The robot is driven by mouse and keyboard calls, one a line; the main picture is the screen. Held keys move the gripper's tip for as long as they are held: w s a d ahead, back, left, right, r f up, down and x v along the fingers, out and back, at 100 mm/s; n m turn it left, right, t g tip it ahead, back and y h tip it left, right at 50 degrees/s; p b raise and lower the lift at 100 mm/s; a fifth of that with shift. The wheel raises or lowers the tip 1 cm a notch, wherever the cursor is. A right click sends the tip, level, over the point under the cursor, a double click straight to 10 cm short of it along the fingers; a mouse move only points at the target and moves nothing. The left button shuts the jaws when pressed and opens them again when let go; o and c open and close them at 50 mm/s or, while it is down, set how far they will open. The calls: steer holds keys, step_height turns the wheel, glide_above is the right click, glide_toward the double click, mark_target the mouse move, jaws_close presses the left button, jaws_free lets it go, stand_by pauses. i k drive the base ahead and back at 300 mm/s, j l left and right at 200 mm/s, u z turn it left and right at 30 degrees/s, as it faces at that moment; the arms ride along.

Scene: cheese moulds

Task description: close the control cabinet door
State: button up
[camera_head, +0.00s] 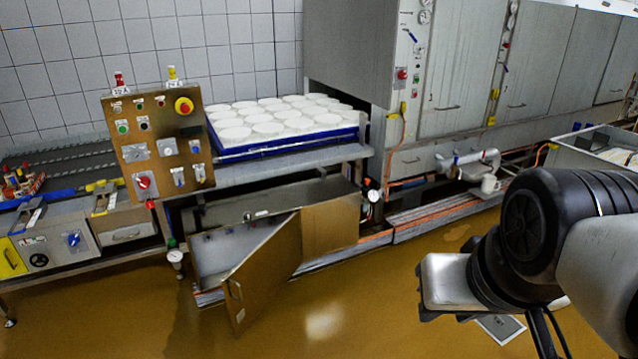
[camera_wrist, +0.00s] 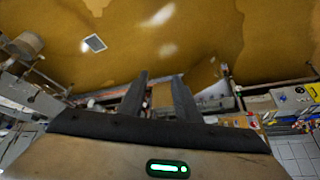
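The control cabinet (camera_head: 330,226) is a low steel box under the bench in the head view. The pale inside (camera_head: 213,254) shows to the left of the door. In the wrist view the door seems to be the tan panel (camera_wrist: 205,75) just beyond the right finger. My gripper (camera_wrist: 161,80) has its two dark fingers apart with nothing held between them. In the head view my arm is at the right, well away from the door, and the fingertips cannot be made out.
A button panel (camera_head: 158,145) stands above the cabinet's left side. White moulds sit in a blue tray (camera_head: 290,145) on the bench. Pipes and a pressure gauge (camera_head: 373,195) are to the cabinet's right. The wet brown floor (camera_head: 350,310) between door and arm is clear.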

mark_target(253, 283)
steer(key=i+j, duration=1.5)
steer(key=z, duration=0.05)
